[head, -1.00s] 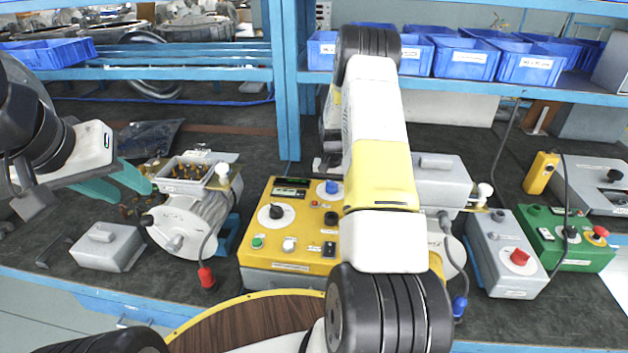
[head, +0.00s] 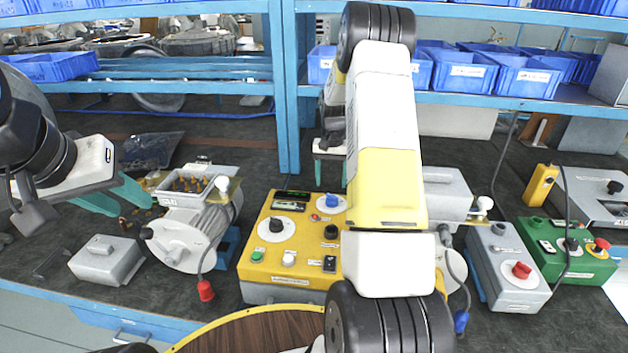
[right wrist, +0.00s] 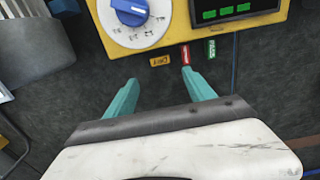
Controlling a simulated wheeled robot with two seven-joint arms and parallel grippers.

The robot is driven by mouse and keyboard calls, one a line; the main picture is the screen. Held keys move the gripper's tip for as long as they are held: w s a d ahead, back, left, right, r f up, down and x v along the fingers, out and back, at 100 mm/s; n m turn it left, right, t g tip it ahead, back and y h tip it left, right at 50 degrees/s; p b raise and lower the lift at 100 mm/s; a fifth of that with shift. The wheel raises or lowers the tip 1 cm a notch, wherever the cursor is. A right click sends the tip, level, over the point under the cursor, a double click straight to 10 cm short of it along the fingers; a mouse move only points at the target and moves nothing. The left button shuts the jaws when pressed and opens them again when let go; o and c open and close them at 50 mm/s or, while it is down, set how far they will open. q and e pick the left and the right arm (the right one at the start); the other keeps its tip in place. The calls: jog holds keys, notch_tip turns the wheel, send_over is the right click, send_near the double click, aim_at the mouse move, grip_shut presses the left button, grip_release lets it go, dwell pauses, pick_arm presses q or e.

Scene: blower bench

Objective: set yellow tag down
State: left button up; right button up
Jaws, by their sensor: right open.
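The yellow tag (right wrist: 159,61) lies flat on the dark bench mat, just off the edge of the yellow control box (right wrist: 150,40). A red tag (right wrist: 186,54) and a green tag (right wrist: 210,48) lie to its right. My right gripper (right wrist: 160,77) is open, its teal fingertips apart and empty, with the yellow tag just beyond them in the picture. In the head view my right gripper (head: 330,168) is behind the yellow control box (head: 290,262), and the tags are hidden there. My left gripper (head: 133,205) is open beside the white motor unit (head: 188,240).
A grey lidded box (head: 105,258) sits at the front left. Grey (head: 508,270) and green (head: 566,252) control boxes stand on the right. Blue bins (head: 525,75) fill the shelf behind. A blue post (head: 288,110) rises near my right gripper.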

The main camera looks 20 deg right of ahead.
jog(key=s+a+r+n+t, duration=0.1)
jog(key=s+a+r, duration=0.25)
jog(key=r, duration=0.35)
jog(key=s+a+r+n+t+y, duration=0.1)
jog(key=s+a+r, duration=0.2)
jog(key=s+r, duration=0.3)
jog(key=s+a+r+n+t, duration=0.1)
jog(key=s+a+r, duration=0.2)
jog(key=r, duration=0.5)
jog(key=s+a+r+n+t, duration=0.1)
jog(key=s+a+r, duration=0.1)
jog(key=s, duration=0.7)
jog(key=s+a+r+n+t+y, duration=0.1)
jog(key=s+a+r+t, duration=0.1)
jog(key=s+a, duration=0.3)
jog(key=s, duration=0.4)
jog(key=shift+s+n, duration=0.35)
jog(key=shift+n, duration=0.05)
jog(key=shift+a, duration=0.1)
